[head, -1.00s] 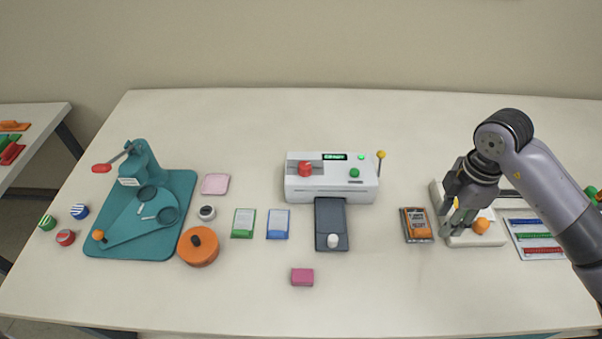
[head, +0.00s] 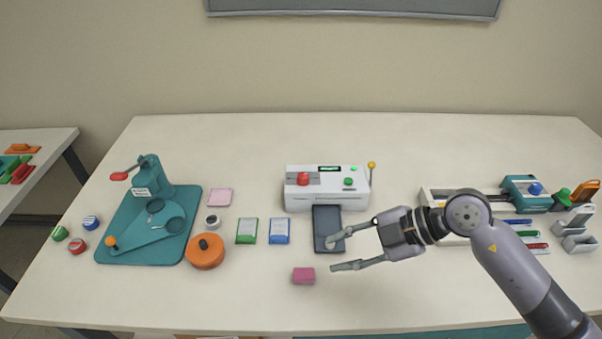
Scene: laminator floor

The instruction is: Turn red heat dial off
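The red heat dial (head: 303,179) sits on the left part of the top of the white laminator (head: 327,201), at the middle of the table. A green knob (head: 349,182) and a lit green display (head: 331,168) are to its right. My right gripper (head: 338,255) is open and empty, with its fingers pointing left. It is in front of the laminator, over the lower end of the dark tray (head: 327,222), well apart from the dial. My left gripper is not in view.
A yellow-tipped lever (head: 371,166) stands at the laminator's right end. A pink block (head: 303,275) lies near my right gripper. Green (head: 246,231) and blue (head: 280,231) packets lie left of the tray. A teal press (head: 150,215) and orange round container (head: 205,252) are further left.

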